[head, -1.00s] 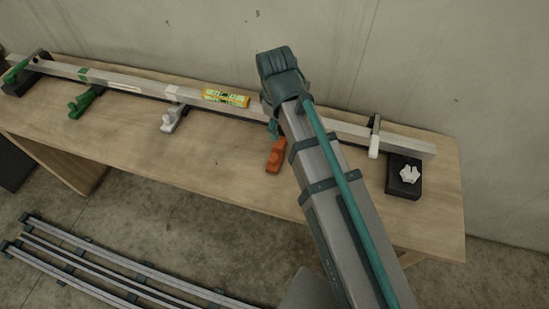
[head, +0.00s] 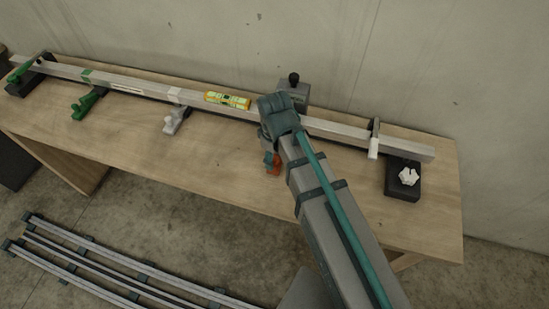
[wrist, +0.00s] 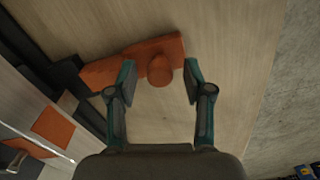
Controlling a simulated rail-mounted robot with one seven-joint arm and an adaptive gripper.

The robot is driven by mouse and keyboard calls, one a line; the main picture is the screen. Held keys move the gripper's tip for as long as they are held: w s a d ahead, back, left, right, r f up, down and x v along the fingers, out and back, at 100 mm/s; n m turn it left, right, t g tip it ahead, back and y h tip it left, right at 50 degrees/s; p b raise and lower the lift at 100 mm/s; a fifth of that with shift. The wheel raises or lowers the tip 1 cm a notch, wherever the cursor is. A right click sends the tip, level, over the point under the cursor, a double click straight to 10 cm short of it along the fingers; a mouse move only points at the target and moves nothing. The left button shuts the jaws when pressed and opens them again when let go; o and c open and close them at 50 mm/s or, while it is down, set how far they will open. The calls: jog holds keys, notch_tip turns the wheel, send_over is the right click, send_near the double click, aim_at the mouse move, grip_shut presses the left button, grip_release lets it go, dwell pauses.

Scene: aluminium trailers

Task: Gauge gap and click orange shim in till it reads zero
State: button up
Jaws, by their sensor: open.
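The orange shim (wrist: 105,74) lies flat on the bench with a round knob standing up from it. In the wrist view the knob is between the spread fingertips of my gripper (wrist: 159,78), with space on both sides. One end of the shim reaches toward dark blocks beside the aluminium rail (wrist: 18,98); I cannot tell whether it touches them. An orange patch (wrist: 53,127) shows on the rail. In the head view my gripper (head: 268,158) covers most of the shim (head: 273,171). A yellow level (head: 227,100) sits on the rail (head: 340,132).
A grey box with a black knob (head: 294,92) stands behind the rail. A black block (head: 402,185) with a white star knob is at right. The bench (head: 130,133) is otherwise clear in front.

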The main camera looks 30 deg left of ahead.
jog(key=shift+f, duration=1.05)
grip_shut()
